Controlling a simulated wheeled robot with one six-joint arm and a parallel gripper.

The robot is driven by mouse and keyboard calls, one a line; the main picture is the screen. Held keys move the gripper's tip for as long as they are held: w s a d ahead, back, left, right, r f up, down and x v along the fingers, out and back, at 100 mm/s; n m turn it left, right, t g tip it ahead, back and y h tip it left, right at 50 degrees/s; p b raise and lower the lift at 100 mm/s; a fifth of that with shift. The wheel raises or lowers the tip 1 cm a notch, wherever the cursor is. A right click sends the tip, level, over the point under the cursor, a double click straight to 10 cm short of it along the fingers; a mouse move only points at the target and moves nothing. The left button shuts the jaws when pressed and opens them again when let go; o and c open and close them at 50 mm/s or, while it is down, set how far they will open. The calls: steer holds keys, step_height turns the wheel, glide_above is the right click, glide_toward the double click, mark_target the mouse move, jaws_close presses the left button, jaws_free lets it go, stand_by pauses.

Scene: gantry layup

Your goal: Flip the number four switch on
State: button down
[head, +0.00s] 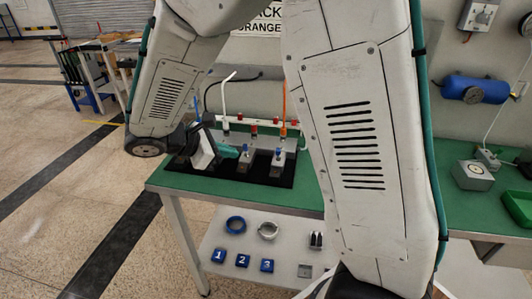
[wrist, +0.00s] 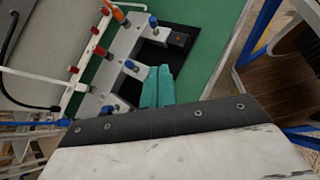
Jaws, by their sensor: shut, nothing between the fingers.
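My gripper (head: 229,151) has teal fingers, which are closed together with nothing between them. In the head view it is over the left part of a black panel on the green table, beside a blue-topped switch (head: 246,148). Another blue-topped switch (head: 277,153) stands to its right. In the wrist view the fingers (wrist: 157,82) point toward a grey bracket row with blue-topped switches: one near the fingertips (wrist: 130,65), one farther up (wrist: 152,21) and one lower left (wrist: 106,110). I see no number on any switch, so I cannot tell which is number four. My arm hides part of the panel.
A white pipe with red handles (head: 253,129) runs behind the panel, with white and orange hoses (head: 284,104) rising from it. The shelf below holds blue number tags (head: 243,260) and rings (head: 268,230). Green table (head: 310,192) is bare in front of the panel.

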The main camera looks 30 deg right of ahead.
steer(key=shift+w+a+f, duration=0.1)
steer(key=shift+w+f, duration=0.05)
steer(key=shift+w, duration=0.1)
glide_toward(278, 154)
steer(key=f, duration=0.2)
steer(key=w+f, duration=0.1)
steer(key=f, duration=0.2)
steer(key=shift+w+d, duration=0.2)
steer(key=shift+d, duration=0.05)
steer(key=d, duration=0.3)
steer(key=shift+s+d+r, duration=0.15)
steer(key=shift+r, duration=0.15)
steer(key=shift+d, duration=0.35)
